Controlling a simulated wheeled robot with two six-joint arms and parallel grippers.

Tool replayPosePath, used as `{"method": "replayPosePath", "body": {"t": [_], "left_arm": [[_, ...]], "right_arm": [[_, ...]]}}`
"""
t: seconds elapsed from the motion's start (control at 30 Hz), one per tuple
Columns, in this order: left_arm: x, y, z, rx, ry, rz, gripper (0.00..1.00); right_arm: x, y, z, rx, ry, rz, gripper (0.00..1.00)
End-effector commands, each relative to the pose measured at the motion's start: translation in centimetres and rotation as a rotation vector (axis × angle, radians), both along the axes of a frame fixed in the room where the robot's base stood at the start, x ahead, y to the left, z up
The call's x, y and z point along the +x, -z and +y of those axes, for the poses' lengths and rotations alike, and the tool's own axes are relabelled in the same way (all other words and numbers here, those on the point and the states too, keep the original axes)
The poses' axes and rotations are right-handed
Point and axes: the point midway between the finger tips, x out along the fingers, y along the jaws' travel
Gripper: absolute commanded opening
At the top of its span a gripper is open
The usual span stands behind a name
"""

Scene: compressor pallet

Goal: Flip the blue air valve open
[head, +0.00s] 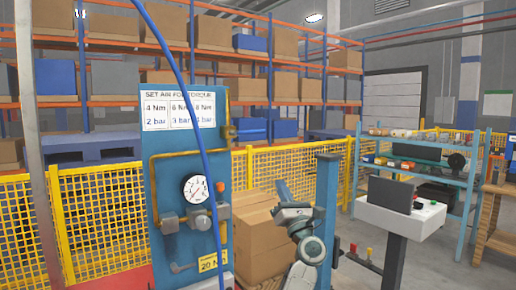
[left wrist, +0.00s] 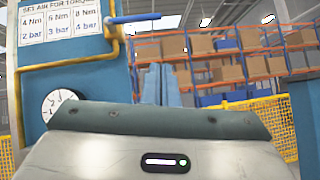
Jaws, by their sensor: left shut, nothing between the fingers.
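The blue valve lever (left wrist: 137,18) shows in the left wrist view. It sticks out level to the right from a yellow pipe (left wrist: 113,42) on the blue panel (left wrist: 30,75). My left gripper (head: 283,188) is right of the panel and lower than the lever in the head view. Its fingers (left wrist: 160,82) are shut and empty, pointing up, apart from the lever. My right gripper is not in view.
A round gauge (head: 194,189) and a blue hose (head: 190,105) are on the panel's front. A blue post (head: 326,205) stands just right of my left gripper. Cardboard boxes (head: 262,240) and a yellow fence (head: 105,215) are behind. A control box (head: 400,208) stands at right.

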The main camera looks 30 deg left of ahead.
Motion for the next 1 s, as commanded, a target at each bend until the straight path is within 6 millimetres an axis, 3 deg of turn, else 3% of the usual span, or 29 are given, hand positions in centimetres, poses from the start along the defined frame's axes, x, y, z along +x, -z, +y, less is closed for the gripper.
{"method": "replayPosePath", "body": {"t": [0.03,0.2,0.73,1.0], "left_arm": [[0.1,-1.0,0.6,-0.058,-0.004,-0.044,0.0],[0.0,-2.2,1.9,-0.177,-0.015,-0.13,0.0],[0.1,-3.0,2.6,-0.2,-0.019,-0.146,0.0],[1.6,-6.0,6.3,-0.198,-0.021,-0.146,0.0]], "right_arm": [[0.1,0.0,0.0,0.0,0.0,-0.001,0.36],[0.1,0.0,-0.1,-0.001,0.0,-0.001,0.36],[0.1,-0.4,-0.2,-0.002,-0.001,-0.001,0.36],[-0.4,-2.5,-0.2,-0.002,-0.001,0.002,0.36]]}}
